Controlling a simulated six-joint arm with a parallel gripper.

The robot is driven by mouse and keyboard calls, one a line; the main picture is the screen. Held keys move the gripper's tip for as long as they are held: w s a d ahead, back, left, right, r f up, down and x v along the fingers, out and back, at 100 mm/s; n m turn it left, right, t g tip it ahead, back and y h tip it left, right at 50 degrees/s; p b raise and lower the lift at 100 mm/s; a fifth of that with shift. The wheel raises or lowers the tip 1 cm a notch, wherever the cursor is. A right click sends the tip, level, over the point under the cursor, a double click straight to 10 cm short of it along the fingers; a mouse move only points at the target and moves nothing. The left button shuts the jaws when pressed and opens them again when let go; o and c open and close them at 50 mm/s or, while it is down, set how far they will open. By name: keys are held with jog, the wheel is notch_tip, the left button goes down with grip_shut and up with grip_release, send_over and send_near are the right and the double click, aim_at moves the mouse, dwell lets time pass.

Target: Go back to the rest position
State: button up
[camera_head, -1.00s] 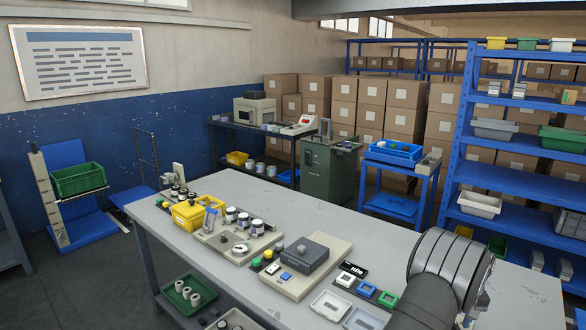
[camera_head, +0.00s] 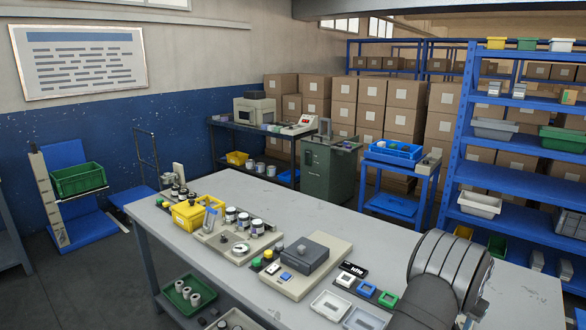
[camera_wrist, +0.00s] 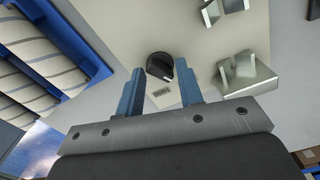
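My gripper (camera_wrist: 160,95) shows in the wrist view with its two blue fingers spread apart and nothing between them. Beyond the fingers is a pale panel (camera_wrist: 115,30) with a black rotary knob (camera_wrist: 161,66), a small label under it, and metal brackets to the right. The knob lies beyond the gap between the fingers, apart from them. In the head view my dark arm reaches in at the lower right, and the gripper itself is out of sight.
The grey workbench (camera_head: 222,184) holds a yellow bin (camera_head: 190,214), jars, and a dark box (camera_head: 305,253) on a beige base. Trays lie near my arm. A blue shelf rack (camera_head: 452,150) stands at the right. In the wrist view, white rolls (camera_wrist: 47,60) in a blue frame are at the left.

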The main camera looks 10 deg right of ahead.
jog(key=m, duration=0.3)
jog(key=shift+r, duration=1.55)
jog(key=o, duration=1.3)
jog(key=shift+o, duration=0.8)
jog(key=shift+a+r, duration=0.15)
jog(key=shift+r, duration=0.15)
jog(key=w+a+r+m, duration=0.1)
jog(key=a+r+m, duration=0.45)
jog(key=r, duration=0.35)
jog(key=a+r+m, duration=0.5)
jog(key=r+m, duration=0.2)
jog(key=r, duration=0.2)
notch_tip(320, 180, down, 10)
jog(key=shift+d+r, duration=0.1)
jog(key=shift+r, duration=0.05)
